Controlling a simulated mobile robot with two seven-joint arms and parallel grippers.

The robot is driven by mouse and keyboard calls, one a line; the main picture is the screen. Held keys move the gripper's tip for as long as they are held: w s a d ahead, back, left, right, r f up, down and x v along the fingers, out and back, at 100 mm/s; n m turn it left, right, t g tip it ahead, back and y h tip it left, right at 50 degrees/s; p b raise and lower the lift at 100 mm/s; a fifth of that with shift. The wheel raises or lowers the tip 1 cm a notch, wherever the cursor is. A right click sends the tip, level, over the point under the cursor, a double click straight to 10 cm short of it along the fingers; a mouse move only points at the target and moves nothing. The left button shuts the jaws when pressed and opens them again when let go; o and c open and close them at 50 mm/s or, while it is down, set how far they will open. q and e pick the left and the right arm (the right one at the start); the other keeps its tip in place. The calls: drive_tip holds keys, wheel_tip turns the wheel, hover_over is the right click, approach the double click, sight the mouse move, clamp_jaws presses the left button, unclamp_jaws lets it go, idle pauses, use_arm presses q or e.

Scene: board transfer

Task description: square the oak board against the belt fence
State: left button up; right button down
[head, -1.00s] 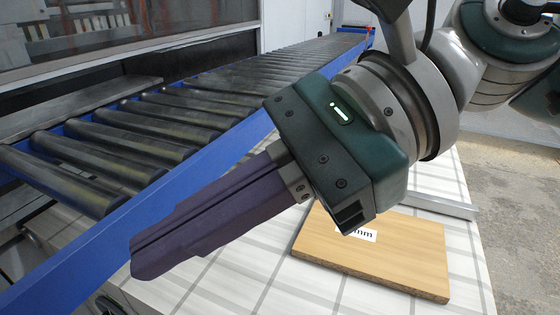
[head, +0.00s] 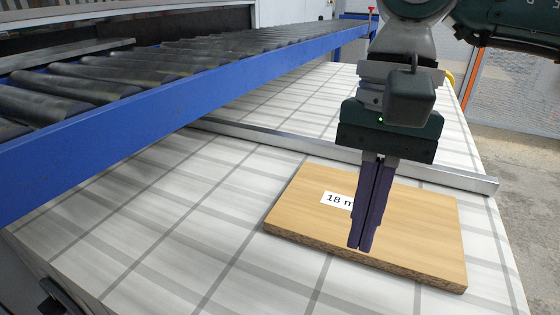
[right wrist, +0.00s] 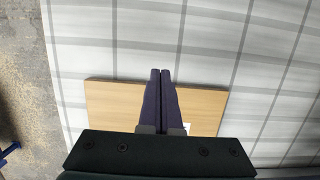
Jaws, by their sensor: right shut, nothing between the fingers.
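The oak board (head: 300,215) lies flat on the striped table, with a white label (head: 334,199) on top reading "18 m", partly hidden by my fingers. The belt fence (head: 260,143) is a straight metal bar running behind the board. My left gripper is out of view.
A roller conveyor (head: 150,75) with a blue side rail (head: 110,135) runs along the left and back. The table (head: 170,215) is clear left of the board. The table's right edge is near the board, with concrete floor (head: 515,140) beyond.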

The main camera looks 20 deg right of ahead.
sight(352, 271)
drive_tip(key=shift+w+d+f+b, duration=0.2)
drive_tip(key=shift+f+b, duration=0.5)
drive_tip(key=shift+f, duration=0.25)
drive_tip(key=shift+w+d+f+b, duration=0.15)
drive_tip(key=shift+d+f+b, duration=0.1)
drive_tip(key=shift+f+b, duration=0.65)
drive_tip(key=shift+w+d+f+b, duration=0.2)
drive_tip(key=shift+f+b, duration=0.35)
drive_tip(key=shift+f, duration=0.5)
drive_tip(key=shift+w+d+b, duration=1.85)
drive_tip(key=shift+d+b, duration=0.25)
drive_tip(key=shift+b, duration=0.2)
drive_tip(key=shift+r, duration=0.1)
drive_tip(key=shift+s, duration=0.1)
drive_tip(key=shift+s+a+r+p, duration=0.15)
drive_tip(key=shift+a+p, duration=0.1)
drive_tip(key=shift+p, duration=0.15)
drive_tip(key=shift+s+a, duration=0.55)
drive_tip(key=shift+a, duration=0.1)
drive_tip(key=p+v, duration=0.1)
drive_tip(key=v, duration=0.1)
drive_tip(key=p+v, duration=0.2)
drive_tip(key=s+a+p+v, duration=0.1)
drive_tip(key=p+v, duration=0.1)
drive_tip(key=shift+r, duration=0.55)
